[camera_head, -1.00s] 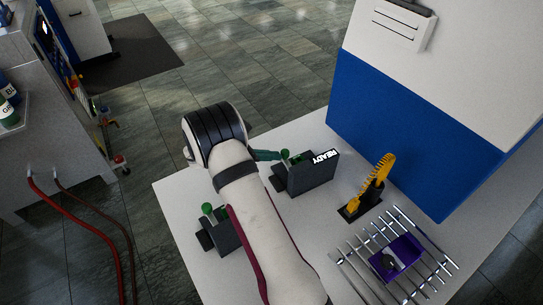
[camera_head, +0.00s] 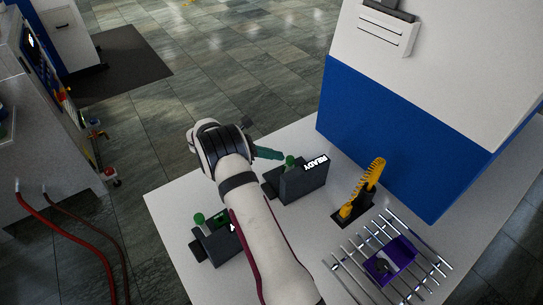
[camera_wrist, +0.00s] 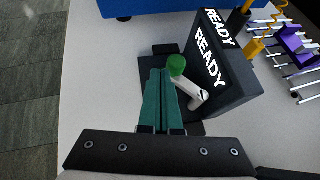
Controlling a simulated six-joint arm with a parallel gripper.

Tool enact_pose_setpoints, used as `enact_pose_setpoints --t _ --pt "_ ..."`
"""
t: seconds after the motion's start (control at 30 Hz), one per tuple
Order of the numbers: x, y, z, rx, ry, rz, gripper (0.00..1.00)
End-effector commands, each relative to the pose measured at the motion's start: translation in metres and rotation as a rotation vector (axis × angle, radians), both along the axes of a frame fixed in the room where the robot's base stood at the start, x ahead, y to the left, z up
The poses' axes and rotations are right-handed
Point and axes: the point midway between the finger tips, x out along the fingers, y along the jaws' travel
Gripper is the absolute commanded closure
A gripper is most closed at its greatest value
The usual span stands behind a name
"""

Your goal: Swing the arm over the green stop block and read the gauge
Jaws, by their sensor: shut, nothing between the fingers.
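A dark press unit (camera_head: 303,184) with a lit READY display stands on the white table. In the wrist view the unit (camera_wrist: 228,84) has a pale lever arm (camera_wrist: 190,95) ending in a green round knob (camera_wrist: 177,65); the knob also shows in the head view (camera_head: 290,160). My gripper (camera_head: 282,156) has teal fingers. In the wrist view the fingers (camera_wrist: 160,75) are shut together, just left of the knob and lever; I cannot tell whether they touch. A second dark unit (camera_head: 222,247) with a green knob (camera_head: 198,218) is partly hidden by my arm. I cannot make out a green stop block for sure.
A yellow toothed piece (camera_head: 363,188) stands in a black base right of the READY unit. A metal rod rack (camera_head: 350,268) holds a purple tray (camera_head: 389,262). A large blue and white cabinet (camera_head: 390,130) rises behind. The table's left edge is clear.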

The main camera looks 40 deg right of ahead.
Motion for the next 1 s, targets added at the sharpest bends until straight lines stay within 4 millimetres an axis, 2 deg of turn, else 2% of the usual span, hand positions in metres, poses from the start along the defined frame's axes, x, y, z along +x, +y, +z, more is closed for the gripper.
enact_pose_setpoints --t 0.8,0.93,1.0 --pt "-0.001 -0.004 0.000 0.000 0.000 -0.001 1.00" --pt "0.003 0.006 0.008 -0.001 -0.002 0.001 1.00" --pt "0.007 0.019 0.016 0.000 -0.004 0.002 1.00"
